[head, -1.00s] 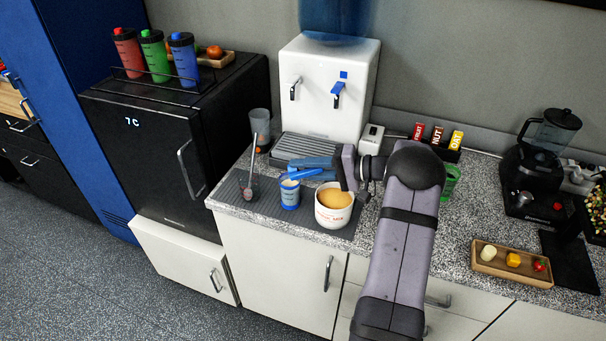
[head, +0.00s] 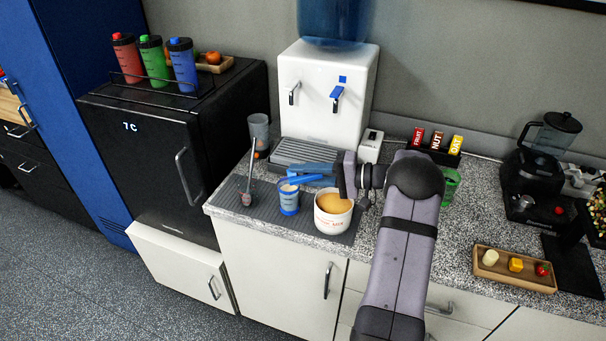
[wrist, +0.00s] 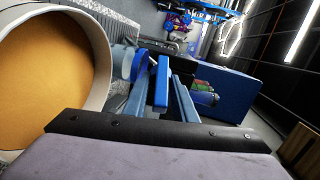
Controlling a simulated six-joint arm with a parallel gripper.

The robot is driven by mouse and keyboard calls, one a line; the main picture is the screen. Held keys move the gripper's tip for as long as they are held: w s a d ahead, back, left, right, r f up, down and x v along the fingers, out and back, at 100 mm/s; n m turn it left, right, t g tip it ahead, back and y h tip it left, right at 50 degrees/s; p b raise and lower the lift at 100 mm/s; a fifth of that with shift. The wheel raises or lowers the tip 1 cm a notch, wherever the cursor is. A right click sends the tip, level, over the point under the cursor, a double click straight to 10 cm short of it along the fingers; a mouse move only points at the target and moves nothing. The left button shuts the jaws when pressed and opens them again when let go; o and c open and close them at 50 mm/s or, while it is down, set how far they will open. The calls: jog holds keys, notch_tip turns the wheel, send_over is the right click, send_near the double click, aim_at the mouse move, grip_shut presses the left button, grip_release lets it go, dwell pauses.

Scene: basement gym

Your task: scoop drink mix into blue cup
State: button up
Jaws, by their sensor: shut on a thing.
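The white tub (head: 333,223) of tan drink mix (head: 334,203) stands open on the dark counter mat. It fills the left of the wrist view (wrist: 102,60), with the mix (wrist: 40,75) inside. The blue cup (head: 289,204) stands upright just left of the tub. My gripper (head: 306,169) is above and behind the cup and tub, its blue fingers pointing left. It is shut on a blue scoop (head: 306,179), whose far end is over the cup's mouth. Tan colour shows at the cup's top; I cannot tell if it is in the scoop or the cup.
A long-handled stirrer in a small holder (head: 247,195) stands left of the cup. A grey tumbler (head: 259,130) and the water dispenser (head: 325,95) are behind. A green cup (head: 450,184) is right of my arm. A food tray (head: 514,280) lies further right.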

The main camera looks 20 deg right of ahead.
jog(key=a+r+n+g+h+p, duration=0.4)
jog(key=a+r+n+g+p, duration=0.35)
jog(key=a+r+p, duration=0.7)
jog(key=d+f+n+h, duration=0.1)
jog(key=d+f+n, duration=0.1)
jog(key=d, duration=0.1)
jog(key=d+f+n+h+b, duration=0.1)
jog(key=d+f+n+h, duration=0.1)
jog(key=d, duration=0.2)
jog(key=w+d+f+n+h+b, duration=0.1)
jog(key=d+f+n, duration=0.1)
jog(key=d, duration=0.2)
jog(key=shift+d+f+t+h, duration=0.15)
jog(key=shift+d+t+h, duration=0.05)
jog(key=shift+t+h, duration=0.1)
jog(key=shift+w+d+h, duration=0.1)
jog(key=shift+w+h, duration=0.05)
jog(key=shift+h, duration=0.15)
jog(key=shift+n+t, duration=0.25)
